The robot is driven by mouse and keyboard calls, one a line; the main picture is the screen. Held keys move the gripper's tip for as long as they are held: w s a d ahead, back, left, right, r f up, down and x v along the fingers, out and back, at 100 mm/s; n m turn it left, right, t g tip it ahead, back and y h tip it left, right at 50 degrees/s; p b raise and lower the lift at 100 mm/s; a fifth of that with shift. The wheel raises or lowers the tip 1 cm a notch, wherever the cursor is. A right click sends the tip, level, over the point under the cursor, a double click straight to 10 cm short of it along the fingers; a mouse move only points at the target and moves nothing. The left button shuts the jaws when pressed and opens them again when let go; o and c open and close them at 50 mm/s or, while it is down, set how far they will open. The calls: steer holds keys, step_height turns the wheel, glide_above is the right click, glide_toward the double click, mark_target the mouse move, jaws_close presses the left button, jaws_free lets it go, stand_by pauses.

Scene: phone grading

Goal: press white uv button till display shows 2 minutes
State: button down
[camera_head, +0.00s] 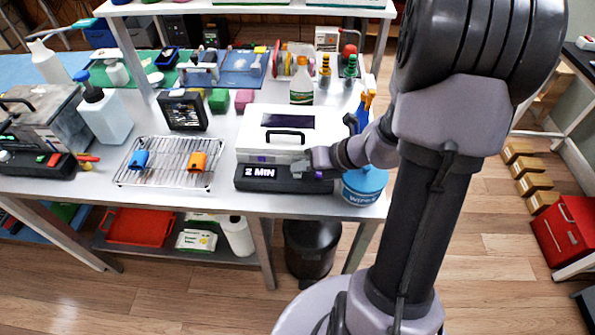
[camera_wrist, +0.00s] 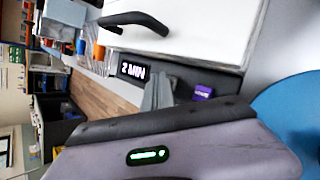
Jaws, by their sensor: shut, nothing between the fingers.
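The UV box (camera_head: 283,127) is white with a black handle and a dark window on its lid, near the table's front edge. Its black front panel (camera_head: 281,188) carries a display (camera_head: 262,173) that reads "2 MIN"; the same text shows on the display in the wrist view (camera_wrist: 132,70). My gripper (camera_head: 312,170) is shut and empty, at the right part of the panel. In the wrist view its grey fingers (camera_wrist: 158,92) are between the display and a purple button (camera_wrist: 203,92). I see no white button; the fingers may hide it. I cannot tell whether the fingertips touch the panel.
A blue wipes tub (camera_head: 365,187) stands right of the box, close under my arm. A wire rack (camera_head: 170,175) with a blue and an orange item lies to the left.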

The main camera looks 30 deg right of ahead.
mark_target(301, 174)
steer(key=shift+r, duration=0.1)
steer(key=shift+r+p, duration=0.75)
steer(key=shift+p, duration=0.15)
step_height(301, 174, up, 5)
steer(key=p, duration=0.5)
